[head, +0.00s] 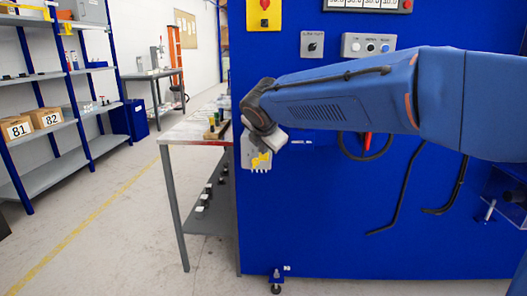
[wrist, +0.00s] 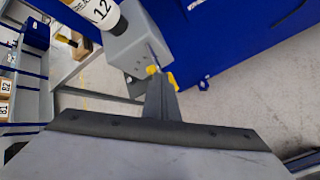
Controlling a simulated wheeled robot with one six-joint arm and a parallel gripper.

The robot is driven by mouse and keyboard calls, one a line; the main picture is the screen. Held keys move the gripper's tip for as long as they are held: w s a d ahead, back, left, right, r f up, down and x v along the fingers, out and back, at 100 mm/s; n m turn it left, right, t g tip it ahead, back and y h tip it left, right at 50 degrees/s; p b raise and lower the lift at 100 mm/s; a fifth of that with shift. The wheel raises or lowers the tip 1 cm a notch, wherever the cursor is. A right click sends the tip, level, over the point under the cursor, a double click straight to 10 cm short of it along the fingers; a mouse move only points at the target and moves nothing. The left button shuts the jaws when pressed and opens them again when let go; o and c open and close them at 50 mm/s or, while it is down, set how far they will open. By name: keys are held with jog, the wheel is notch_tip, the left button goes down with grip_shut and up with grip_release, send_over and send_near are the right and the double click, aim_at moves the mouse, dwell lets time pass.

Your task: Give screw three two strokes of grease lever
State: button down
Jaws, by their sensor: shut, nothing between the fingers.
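My gripper (wrist: 158,82) is shut with nothing seen held. In the head view the grey unit (head: 247,150) is at the left edge of the blue machine, partly hidden by my gripper (head: 262,158). Yellow shows there around my fingers. I cannot make out a screw number.
The blue machine (head: 330,220) stands right behind my arm. Black hooked rods (head: 402,190) and a cable loop are on its front. A table (head: 190,132) stands to its left, with shelves (head: 40,125) farther left. The floor between is clear.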

jog(key=shift+r, duration=1.55)
jog(key=shift+r, duration=0.1)
notch_tip(320, 180, up, 5)
jog(key=shift+f, duration=0.1)
jog(key=shift+d, duration=0.1)
